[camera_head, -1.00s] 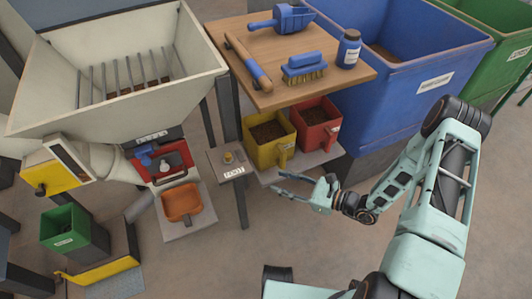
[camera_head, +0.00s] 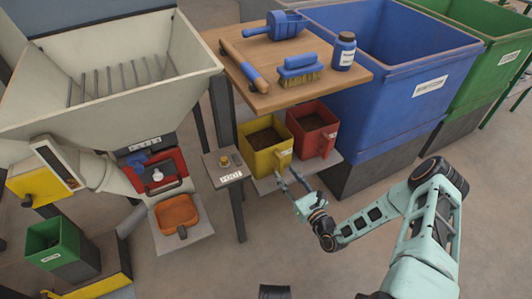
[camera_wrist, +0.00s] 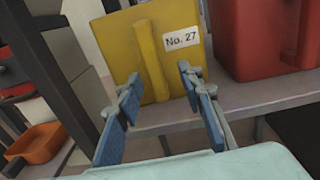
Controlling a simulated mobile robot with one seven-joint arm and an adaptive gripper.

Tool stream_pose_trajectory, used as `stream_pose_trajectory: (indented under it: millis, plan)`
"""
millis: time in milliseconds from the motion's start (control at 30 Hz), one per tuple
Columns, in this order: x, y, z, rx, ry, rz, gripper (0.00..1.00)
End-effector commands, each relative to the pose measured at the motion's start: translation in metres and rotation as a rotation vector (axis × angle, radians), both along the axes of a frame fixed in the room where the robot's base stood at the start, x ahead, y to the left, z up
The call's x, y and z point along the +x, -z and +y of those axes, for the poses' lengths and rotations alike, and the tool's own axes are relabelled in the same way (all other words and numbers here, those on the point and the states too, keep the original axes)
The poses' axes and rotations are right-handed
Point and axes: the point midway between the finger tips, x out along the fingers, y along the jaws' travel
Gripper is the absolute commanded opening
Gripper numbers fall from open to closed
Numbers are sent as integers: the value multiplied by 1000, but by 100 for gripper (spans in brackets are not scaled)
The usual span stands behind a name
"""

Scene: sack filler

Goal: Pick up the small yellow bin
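The small yellow bin (camera_head: 262,158) stands upright on a low grey shelf, filled with dark brown material. In the wrist view the yellow bin (camera_wrist: 170,35) shows its front wall, a vertical handle and a label reading "No. 27". My gripper (camera_head: 290,184) is just in front of the bin, near its handle side. In the wrist view my gripper (camera_wrist: 155,92) is open, with its two blue-padded fingers spread on either side of the lower handle. It holds nothing. I cannot tell whether a finger touches the bin.
A red bin (camera_head: 310,117) stands close to the right of the yellow one. A wooden table (camera_head: 270,98) with tools overhangs behind. A large blue container (camera_head: 400,100) stands at the right.

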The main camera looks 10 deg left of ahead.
Motion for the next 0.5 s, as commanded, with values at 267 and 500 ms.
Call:
stream_pose_trajectory:
  millis: [267, 500]
  plan:
    - [29, 1, 28, -2, -3, -3, 35]
    - [35, -1, 33, 0, -2, -1, 35]
